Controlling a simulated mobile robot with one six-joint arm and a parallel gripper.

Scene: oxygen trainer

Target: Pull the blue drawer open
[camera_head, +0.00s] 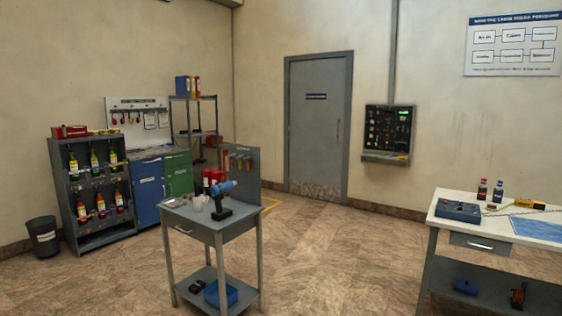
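A blue front with a small pale label (147,193) stands low under the counter at the back left. It looks closed, and I cannot tell whether it is a drawer or a door. A grey drawer (186,230) with a light handle sits under the top of the small grey table and looks shut. Another grey drawer (479,244) with a light handle hangs under the right workbench and looks shut. My gripper is not in view.
A bottle rack (95,190) and a bin (43,237) stand left. A green cabinet (179,173) adjoins the blue front. The small grey table (203,222), bearing a blue drill (222,200), stands in front. A workbench (450,205) stands right. Floor (345,255) between them is clear.

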